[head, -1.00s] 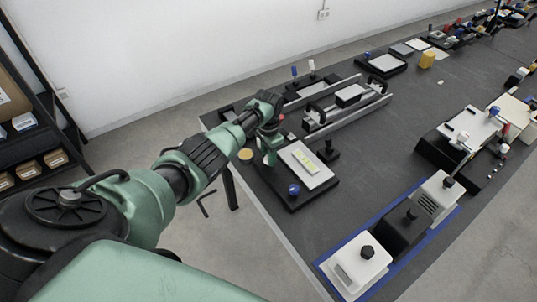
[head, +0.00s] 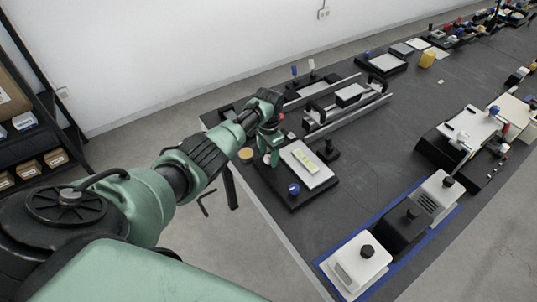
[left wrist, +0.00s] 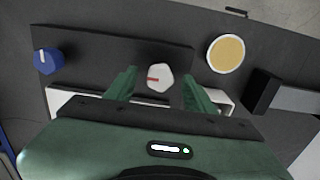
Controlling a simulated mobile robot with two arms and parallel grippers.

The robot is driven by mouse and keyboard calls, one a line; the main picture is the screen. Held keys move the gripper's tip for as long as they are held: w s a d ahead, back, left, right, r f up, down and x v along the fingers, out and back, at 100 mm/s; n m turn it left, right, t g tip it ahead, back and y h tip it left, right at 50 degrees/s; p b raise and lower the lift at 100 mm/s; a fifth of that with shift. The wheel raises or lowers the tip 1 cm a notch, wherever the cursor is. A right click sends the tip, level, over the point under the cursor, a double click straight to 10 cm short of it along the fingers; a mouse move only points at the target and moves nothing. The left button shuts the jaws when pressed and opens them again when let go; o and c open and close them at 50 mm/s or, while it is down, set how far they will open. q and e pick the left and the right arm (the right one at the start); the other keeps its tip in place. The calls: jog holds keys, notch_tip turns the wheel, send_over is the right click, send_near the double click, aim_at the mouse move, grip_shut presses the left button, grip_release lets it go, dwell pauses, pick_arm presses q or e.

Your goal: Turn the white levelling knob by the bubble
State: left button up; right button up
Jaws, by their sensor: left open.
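The white levelling knob (left wrist: 160,77) has a red mark on its top and stands on the black base plate (left wrist: 110,48). In the left wrist view it sits between the two green fingers of my left gripper (left wrist: 160,90), which are open with a gap on each side of it. The same gripper (head: 269,152) points down over the plate's left end in the head view, where it mostly hides the knob. The yellow-green bubble vial (head: 305,159) lies on the white plate (head: 318,174) beside it. A blue knob (head: 294,189) stands at the plate's near corner. My right gripper is out of view.
A yellow-topped round disc (left wrist: 226,53) lies beside the base plate. A rail device (head: 345,107) stands behind on the dark table (head: 375,160). White and black boxes (head: 357,264) stand at the front edge. The table's left edge is close to my left arm.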

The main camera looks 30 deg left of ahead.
aim_at(269, 157)
pick_arm(q)
notch_tip(269, 157, up, 8)
jog(key=shift+f, duration=0.2)
dwell(0.5)
